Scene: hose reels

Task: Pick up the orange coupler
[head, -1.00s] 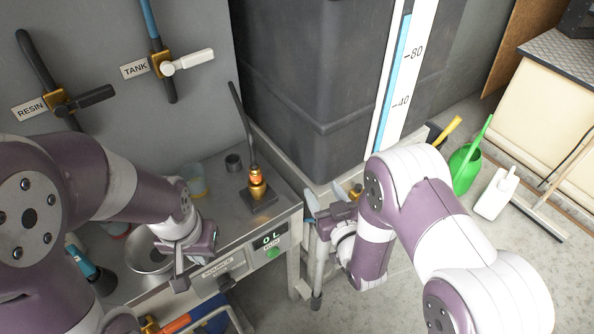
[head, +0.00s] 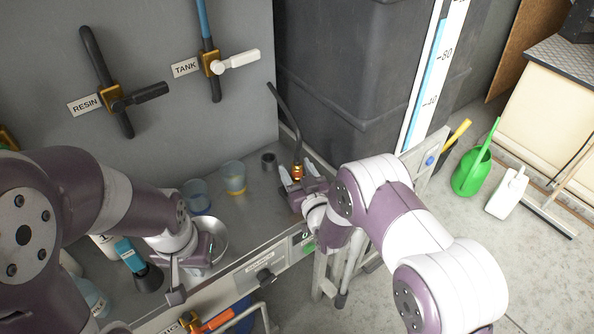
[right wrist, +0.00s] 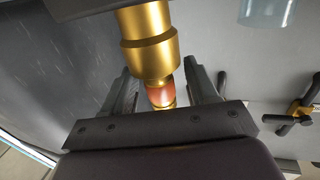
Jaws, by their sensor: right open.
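The coupler (head: 297,172) is a brass fitting with an orange band, at the lower end of a black hose at the right end of the metal bench. In the right wrist view its orange band (right wrist: 161,95) shows between the fingers, with the wide brass part above. My right gripper (head: 290,184) is open at the coupler, one finger on each side; gaps show, and I see no clear grip. The gripper partly hides the coupler's base in the head view. My left gripper (head: 188,272) is over the bench front near a metal bowl (head: 216,238); its jaw opening is unclear.
Beakers (head: 233,178) and a small dark cup (head: 268,161) stand left of the coupler. A large dark tank (head: 350,80) rises behind it. Valves labelled RESIN (head: 117,103) and TANK (head: 212,64) are on the wall. A green watering can (head: 470,174) is on the floor.

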